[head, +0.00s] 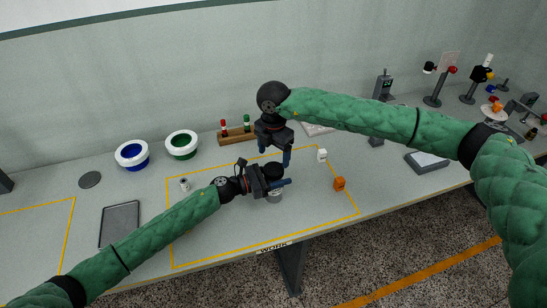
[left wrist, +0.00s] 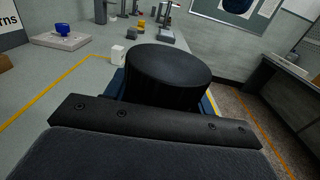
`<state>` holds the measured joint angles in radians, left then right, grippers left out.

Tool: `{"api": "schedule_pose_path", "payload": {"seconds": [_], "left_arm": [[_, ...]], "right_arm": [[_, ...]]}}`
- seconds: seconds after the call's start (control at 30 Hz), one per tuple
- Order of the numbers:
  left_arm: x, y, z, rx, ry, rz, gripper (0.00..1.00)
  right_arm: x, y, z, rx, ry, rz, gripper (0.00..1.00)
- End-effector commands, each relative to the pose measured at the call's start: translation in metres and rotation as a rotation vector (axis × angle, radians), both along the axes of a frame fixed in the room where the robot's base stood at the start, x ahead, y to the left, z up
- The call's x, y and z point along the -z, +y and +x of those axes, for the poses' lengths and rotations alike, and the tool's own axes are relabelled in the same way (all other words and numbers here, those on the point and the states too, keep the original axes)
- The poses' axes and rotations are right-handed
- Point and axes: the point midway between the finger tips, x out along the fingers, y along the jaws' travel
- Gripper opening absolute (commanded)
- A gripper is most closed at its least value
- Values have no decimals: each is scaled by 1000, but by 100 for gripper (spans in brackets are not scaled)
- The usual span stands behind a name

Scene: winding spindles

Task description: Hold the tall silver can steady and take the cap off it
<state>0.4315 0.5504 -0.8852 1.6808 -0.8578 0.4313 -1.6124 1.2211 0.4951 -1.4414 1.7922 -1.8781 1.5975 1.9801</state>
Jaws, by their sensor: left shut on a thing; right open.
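The tall silver can (head: 276,197) stands in the middle of the marked work area, mostly hidden by my left gripper. Its black cap (head: 272,171) sits on top; in the left wrist view the cap (left wrist: 168,72) is large and round between the blue fingers. My left gripper (head: 279,184) is shut on the can just below the cap. The can looks upright. My right gripper (head: 275,155) points down above the cap, open and empty, with its fingertips apart from the cap.
A small white piece (head: 185,184) is at left. A dark tray (head: 120,224), blue-lined bowl (head: 132,154), green-lined bowl (head: 182,145) and wooden rack (head: 236,136) stand around the yellow outline.

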Motion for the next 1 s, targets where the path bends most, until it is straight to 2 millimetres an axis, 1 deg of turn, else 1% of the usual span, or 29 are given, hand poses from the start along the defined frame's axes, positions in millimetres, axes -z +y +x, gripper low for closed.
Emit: {"api": "schedule_pose_path", "payload": {"seconds": [0.03, 0.13, 0.23, 0.3, 0.37, 0.47, 0.7, 0.8, 1.0], "left_arm": [[1, 1, 0, -1, 0, 1, 0], [1, 1, 0, -1, 0, 1, 0], [1, 1, 0, -1, 0, 1, 0], [1, 1, 0, -1, 0, 1, 0], [1, 1, 0, -1, 0, 1, 0], [1, 1, 0, -1, 0, 1, 0], [1, 1, 0, -1, 0, 1, 0], [1, 1, 0, -1, 0, 1, 0], [1, 1, 0, -1, 0, 1, 0]], "right_arm": [[-6, 0, 0, 36, -1, 0, 76], [-13, 0, 0, 104, -1, -1, 76], [-16, 0, -1, 144, 0, -2, 76], [-14, 0, -1, 157, 1, -1, 76], [-9, 0, -1, 160, 1, -2, 76], [3, -1, -1, 159, 3, -3, 76], [37, 0, -1, 158, 1, -2, 76], [48, 0, -1, 158, 2, -1, 76], [60, 0, -1, 157, 0, 0, 76]]}}
